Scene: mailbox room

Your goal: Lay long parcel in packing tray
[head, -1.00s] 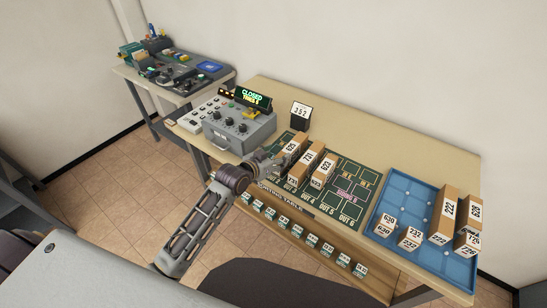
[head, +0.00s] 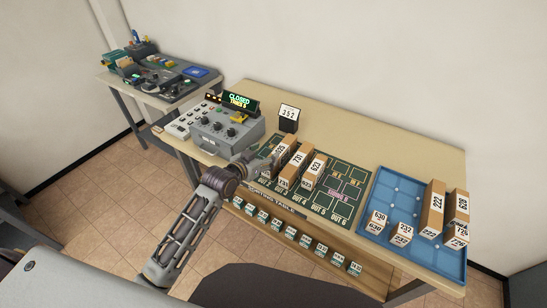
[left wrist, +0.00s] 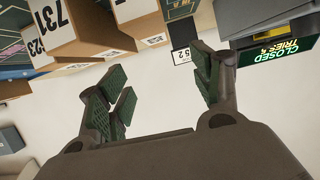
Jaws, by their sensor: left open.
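Several long brown parcels with white number labels are in the head view. Three lie side by side on the dark green sorting mat (head: 335,203): a left one (head: 287,144), a middle one marked 731 (head: 304,148) and a right one marked 623 (head: 319,160). Two more, one marked 222 (head: 435,200) and another beside it (head: 460,203), lie in the blue tray (head: 397,183) at the right. My left gripper (head: 262,163) is beside the left parcel on the mat. In the left wrist view its fingers (left wrist: 158,90) are apart with nothing between them. My right gripper is out of view.
Small boxes (head: 377,222) stand at the tray's front. A grey control box (head: 225,130) with a sign reading CLOSED stands left of the mat, and a small 252 sign (head: 289,117) behind it. A second table (head: 155,90) with equipment is at the far left.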

